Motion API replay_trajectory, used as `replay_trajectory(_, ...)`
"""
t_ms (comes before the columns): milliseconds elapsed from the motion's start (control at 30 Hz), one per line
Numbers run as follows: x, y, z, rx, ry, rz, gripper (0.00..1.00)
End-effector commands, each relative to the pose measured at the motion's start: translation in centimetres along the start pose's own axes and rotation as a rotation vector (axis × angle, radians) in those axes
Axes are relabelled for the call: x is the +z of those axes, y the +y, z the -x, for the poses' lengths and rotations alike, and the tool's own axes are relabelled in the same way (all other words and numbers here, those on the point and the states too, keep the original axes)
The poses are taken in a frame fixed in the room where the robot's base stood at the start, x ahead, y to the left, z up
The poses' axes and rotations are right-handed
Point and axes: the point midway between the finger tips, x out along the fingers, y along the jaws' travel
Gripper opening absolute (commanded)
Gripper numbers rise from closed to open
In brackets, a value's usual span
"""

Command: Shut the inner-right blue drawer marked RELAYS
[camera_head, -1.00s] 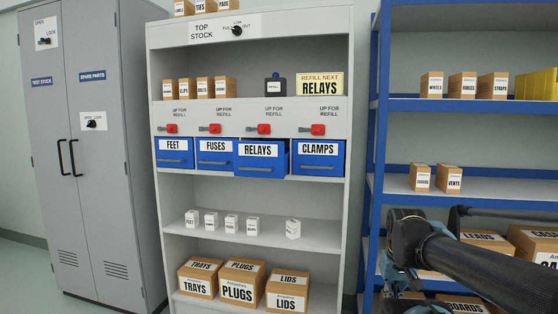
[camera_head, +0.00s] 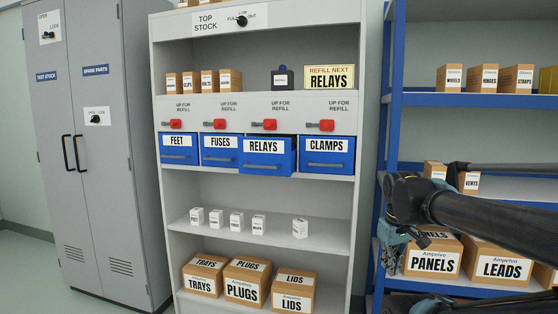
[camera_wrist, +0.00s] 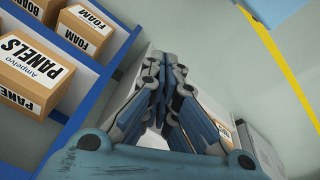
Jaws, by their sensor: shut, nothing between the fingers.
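The blue RELAYS drawer (camera_head: 268,158) is third from the left in the row of blue drawers. It stands out a little from the FUSES drawer (camera_head: 219,150) and the CLAMPS drawer (camera_head: 327,154) beside it. Its grey handle (camera_head: 267,168) faces me. My gripper shows only in part in the head view, at the right, in front of the blue shelving and well apart from the drawer. In the wrist view my gripper (camera_wrist: 170,62) is shut and empty, with its fingers together. The RELAYS drawer does not show in that view.
Red levers (camera_head: 264,124) sit above the drawers. A blue shelving rack (camera_head: 390,100) with boxes, among them PANELS (camera_head: 432,258), stands at the right, close to my arm. A grey cabinet (camera_head: 95,170) stands at the left. Several small white boxes (camera_head: 237,220) stand on the shelf below.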

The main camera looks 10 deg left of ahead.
Motion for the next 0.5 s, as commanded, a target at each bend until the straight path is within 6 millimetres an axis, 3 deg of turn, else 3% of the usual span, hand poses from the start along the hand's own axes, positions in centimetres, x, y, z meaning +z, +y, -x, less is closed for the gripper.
replay_trajectory(100, -5.1, -0.2, 4.5, 0.013, 0.002, 0.303, 0.0)
replay_trajectory(267, -11.8, -1.4, 9.7, 0.036, 0.003, 0.708, 0.0)
replay_trajectory(500, -21.5, -5.6, 16.9, 0.079, 0.0, 1.314, 0.0)
